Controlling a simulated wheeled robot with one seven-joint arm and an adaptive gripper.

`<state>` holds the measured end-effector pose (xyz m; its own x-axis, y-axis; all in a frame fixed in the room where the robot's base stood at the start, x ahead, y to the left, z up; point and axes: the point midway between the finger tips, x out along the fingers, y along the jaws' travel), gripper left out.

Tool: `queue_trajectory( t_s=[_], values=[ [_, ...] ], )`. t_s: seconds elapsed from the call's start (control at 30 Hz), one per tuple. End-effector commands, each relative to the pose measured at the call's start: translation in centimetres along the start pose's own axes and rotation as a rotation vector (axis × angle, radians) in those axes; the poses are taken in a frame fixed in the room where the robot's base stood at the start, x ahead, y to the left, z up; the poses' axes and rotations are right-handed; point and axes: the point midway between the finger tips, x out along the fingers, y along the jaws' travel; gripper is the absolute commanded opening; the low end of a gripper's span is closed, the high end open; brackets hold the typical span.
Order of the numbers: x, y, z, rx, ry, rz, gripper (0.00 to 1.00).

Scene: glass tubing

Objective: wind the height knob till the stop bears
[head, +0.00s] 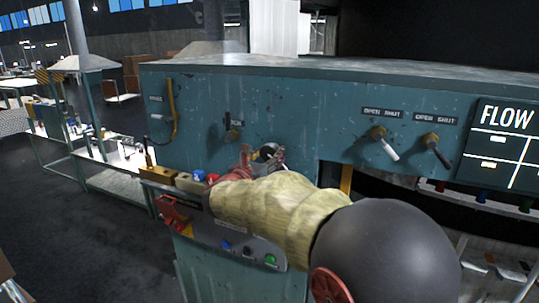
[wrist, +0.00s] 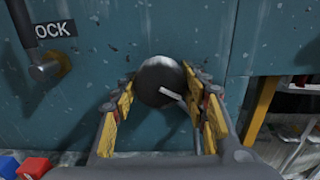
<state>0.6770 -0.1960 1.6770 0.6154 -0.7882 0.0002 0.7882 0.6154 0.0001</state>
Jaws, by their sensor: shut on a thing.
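The height knob appears to be the dark round knob (wrist: 158,76) on the teal panel, with a pale pin or pointer across its lower right. It also shows in the head view (head: 267,152), partly hidden by my gripper. My gripper (wrist: 162,88) has a yellow-padded finger on each side of the knob and is shut on it. In the head view my gripper (head: 262,160) reaches the panel at the end of my arm. I cannot make out a stop or any height reading.
A lever (wrist: 46,68) under a label ending "OCK" is left of the knob. Two levers marked OPEN SHUT (head: 384,142) stand farther right, beside a FLOW board (head: 505,140). A ledge with red and blue blocks (head: 199,177) lies below left. An opening is at right.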

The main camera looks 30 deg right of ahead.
Motion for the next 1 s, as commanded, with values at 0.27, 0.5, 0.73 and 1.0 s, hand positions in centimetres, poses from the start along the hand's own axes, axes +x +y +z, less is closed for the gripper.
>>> queue_trajectory(
  t_s=[0.27, 0.5, 0.73, 1.0],
  values=[
    [-0.01, 0.03, 0.01, 0.001, 0.0, 0.001, 0.19],
    [-0.02, 0.02, -0.24, 0.047, -0.001, 0.0, 0.19],
    [-0.01, 0.09, -0.54, 0.185, -0.002, 0.001, 0.19],
    [-0.01, 0.14, -0.53, 0.4, -0.002, 0.001, 0.19]
  ],
)
